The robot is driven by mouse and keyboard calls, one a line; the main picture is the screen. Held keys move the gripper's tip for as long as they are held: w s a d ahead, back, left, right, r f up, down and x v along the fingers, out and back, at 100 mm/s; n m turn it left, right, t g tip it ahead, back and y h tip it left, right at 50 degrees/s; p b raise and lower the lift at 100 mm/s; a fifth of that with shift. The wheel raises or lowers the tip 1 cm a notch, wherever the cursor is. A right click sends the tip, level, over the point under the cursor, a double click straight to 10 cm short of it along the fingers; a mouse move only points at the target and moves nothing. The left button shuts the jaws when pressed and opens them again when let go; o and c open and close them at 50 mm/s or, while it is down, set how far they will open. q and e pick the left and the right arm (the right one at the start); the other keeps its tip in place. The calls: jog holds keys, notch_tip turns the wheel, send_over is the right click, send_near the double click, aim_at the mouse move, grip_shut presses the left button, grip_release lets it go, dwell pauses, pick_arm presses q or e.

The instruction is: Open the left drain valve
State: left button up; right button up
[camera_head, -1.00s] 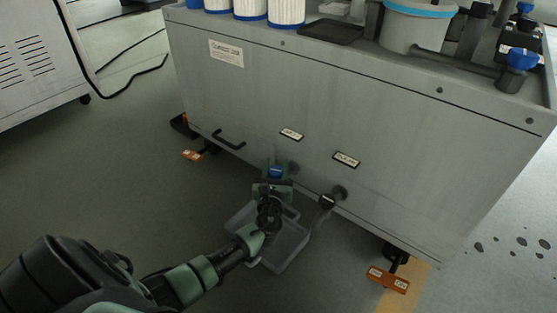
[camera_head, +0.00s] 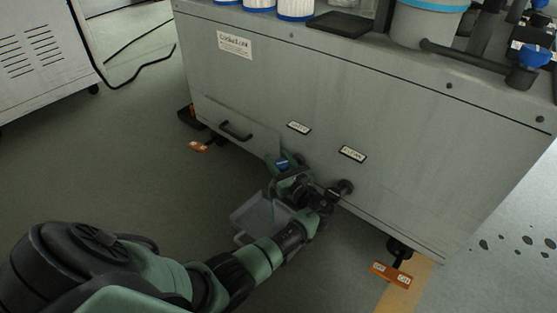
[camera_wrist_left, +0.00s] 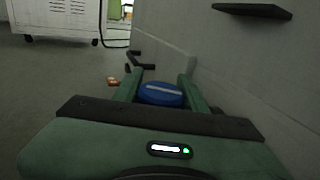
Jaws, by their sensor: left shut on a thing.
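The left drain valve's blue handle (camera_head: 283,165) sits low on the front of the grey tank cabinet, under the left label plate (camera_head: 298,127). My left gripper (camera_head: 281,163) is shut on this handle. In the left wrist view the round blue cap (camera_wrist_left: 161,93), with a pale line across it, lies between the two green fingers. The valve body and outlet are hidden behind my gripper and wrist. My right gripper is not in view.
A second drain fitting (camera_head: 344,187) sticks out to the right, very close to my left wrist. A grey tray (camera_head: 243,217) lies on the floor below, partly covered by my arm. A drawer handle (camera_head: 235,131) is to the left. Orange-tagged feet (camera_head: 391,275) stand at the cabinet's base.

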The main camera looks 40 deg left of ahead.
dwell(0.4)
pick_arm(q)
jog(key=o, duration=1.4)
jog(key=shift+c, duration=0.2)
jog(key=shift+t, duration=0.3)
